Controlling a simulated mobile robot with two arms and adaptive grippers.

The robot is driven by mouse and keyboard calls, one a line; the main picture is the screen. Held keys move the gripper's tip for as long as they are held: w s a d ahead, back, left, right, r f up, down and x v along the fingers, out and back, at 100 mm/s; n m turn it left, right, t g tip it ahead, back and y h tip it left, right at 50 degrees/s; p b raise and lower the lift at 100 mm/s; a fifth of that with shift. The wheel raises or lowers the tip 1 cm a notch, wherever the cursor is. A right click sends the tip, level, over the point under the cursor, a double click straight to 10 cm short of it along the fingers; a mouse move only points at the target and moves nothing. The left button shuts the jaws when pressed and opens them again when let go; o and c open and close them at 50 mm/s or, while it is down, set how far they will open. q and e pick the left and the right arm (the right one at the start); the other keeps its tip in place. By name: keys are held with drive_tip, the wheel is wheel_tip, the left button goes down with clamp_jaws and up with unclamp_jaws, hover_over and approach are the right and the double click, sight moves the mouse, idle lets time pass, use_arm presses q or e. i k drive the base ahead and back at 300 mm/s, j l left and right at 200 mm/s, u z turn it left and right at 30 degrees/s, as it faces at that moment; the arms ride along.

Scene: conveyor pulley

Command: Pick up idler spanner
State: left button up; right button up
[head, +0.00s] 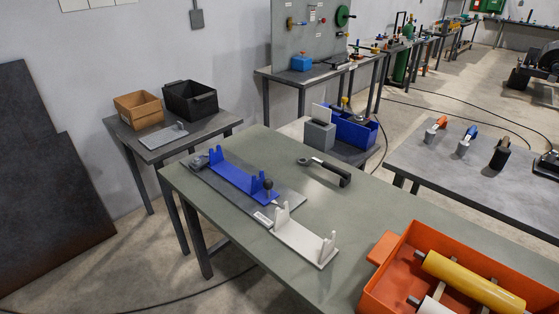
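The idler spanner (326,171) lies flat on the green-grey table (375,210), right of the blue bracket. It has a ring-like metal head at the left and a black handle pointing right and slightly toward me. Nothing touches it and nothing covers it. Neither of my grippers shows in the head view.
A blue bracket (241,180) on a grey plate and a white bracket (302,240) stand left of the spanner. An orange crate (385,283) with a yellow roller (470,280) fills the front right. Behind the spanner are a grey block (319,136) and blue bin (357,130). The table's middle is clear.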

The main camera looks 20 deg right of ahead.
sight(341, 172)
drive_tip(key=j+z, duration=0.2)
drive_tip(key=z, duration=1.05)
drive_tip(key=i+j, duration=0.05)
